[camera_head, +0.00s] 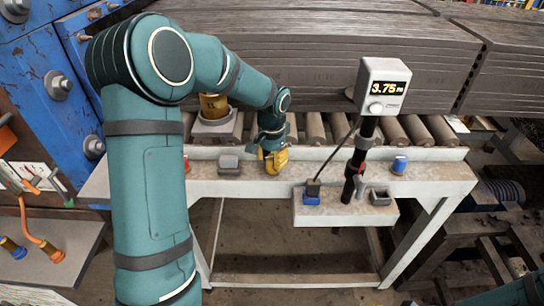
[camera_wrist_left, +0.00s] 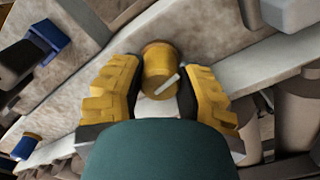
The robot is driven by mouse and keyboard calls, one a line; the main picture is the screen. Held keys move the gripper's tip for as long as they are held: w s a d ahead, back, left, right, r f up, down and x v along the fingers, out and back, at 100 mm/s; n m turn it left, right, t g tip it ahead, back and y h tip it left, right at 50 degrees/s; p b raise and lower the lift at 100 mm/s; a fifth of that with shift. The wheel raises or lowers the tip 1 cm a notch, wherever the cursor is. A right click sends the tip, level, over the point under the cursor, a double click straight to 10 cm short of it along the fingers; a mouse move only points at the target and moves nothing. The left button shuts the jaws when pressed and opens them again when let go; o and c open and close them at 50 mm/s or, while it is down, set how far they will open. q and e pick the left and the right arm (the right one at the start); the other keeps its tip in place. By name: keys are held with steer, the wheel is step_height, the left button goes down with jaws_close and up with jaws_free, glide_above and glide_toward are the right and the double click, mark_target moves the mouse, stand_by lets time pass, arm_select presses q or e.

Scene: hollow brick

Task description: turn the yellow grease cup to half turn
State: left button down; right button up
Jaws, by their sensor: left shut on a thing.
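The yellow grease cup (camera_wrist_left: 158,68) is a short round knob with a pale line on its face, mounted on the pale bench rail. The line slants across the face from lower left to upper right. My left gripper (camera_wrist_left: 160,95) has its yellow-padded fingers on both sides of the cup and is shut on it. My right gripper is not in view.
The roller bench (camera_head: 440,176) carries a blue-capped knob (camera_head: 400,165) and a grey block (camera_head: 229,164). A post with a display (camera_head: 384,87) reading 3.75 stands right of my gripper, by a lower shelf (camera_head: 340,213). A brass-coloured cylinder (camera_head: 213,105) stands behind my arm. Stacked dark slabs (camera_head: 330,50) fill the back.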

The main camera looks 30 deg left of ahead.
arm_select(q)
steer(key=shift+s+f+m, duration=0.1)
steer(key=shift+f+m, duration=0.05)
steer(key=shift+m, duration=0.45)
steer(key=c, duration=0.8)
jaws_free()
steer(key=shift+c, duration=0.2)
